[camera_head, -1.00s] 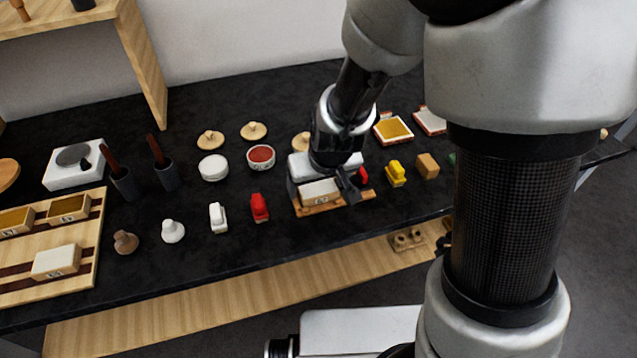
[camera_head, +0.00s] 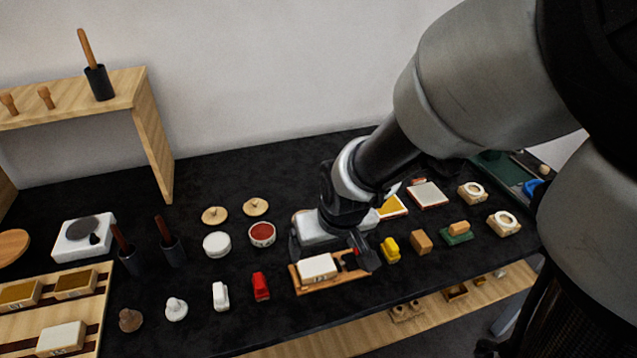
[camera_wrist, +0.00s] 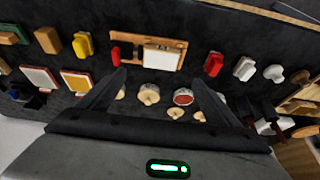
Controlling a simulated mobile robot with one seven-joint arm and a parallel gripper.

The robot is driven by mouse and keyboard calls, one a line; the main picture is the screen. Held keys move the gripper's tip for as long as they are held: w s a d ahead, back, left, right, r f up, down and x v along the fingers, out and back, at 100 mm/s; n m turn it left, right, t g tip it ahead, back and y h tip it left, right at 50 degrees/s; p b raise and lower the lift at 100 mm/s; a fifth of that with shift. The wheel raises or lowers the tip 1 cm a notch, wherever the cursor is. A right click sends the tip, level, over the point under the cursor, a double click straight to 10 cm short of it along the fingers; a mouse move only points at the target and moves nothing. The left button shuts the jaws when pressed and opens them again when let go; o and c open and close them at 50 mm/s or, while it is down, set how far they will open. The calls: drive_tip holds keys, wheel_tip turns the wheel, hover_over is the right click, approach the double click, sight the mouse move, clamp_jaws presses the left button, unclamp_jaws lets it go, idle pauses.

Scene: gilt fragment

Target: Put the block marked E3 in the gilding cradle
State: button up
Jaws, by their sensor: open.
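The block (camera_head: 318,268), cream on top, sits in the wooden gilding cradle (camera_head: 325,286), toward its left end; its mark is not legible now. A red part (camera_head: 348,261) shows at the cradle's right end. In the wrist view the block (camera_wrist: 162,57) lies in the cradle (camera_wrist: 150,41), with dark space between it and the red part. My gripper (camera_head: 333,252) is open and empty, just behind and above the cradle. Its spread fingers (camera_wrist: 158,78) point toward the block in the wrist view, apart from it.
A slatted wooden rack (camera_head: 20,328) at left bears two gold-topped blocks and a cream one (camera_head: 61,338). Several stamps and small tools stand in a row left of the cradle; a yellow piece (camera_head: 390,249) and tan block (camera_head: 421,242) stand close right. A white pad lies behind my gripper.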

drive_tip(key=s+d+r+m, duration=0.1)
drive_tip(key=s+d+r, duration=0.4)
drive_tip(key=r, duration=0.3)
drive_tip(key=s+d+r+m+t+h, duration=0.1)
drive_tip(key=s+d+r+m, duration=0.1)
drive_tip(key=s+d+r, duration=0.4)
drive_tip(key=v, duration=0.3)
drive_tip(key=shift+w, duration=0.2)
drive_tip(key=shift+a+r, duration=0.1)
drive_tip(key=shift+a, duration=0.05)
idle(0.4)
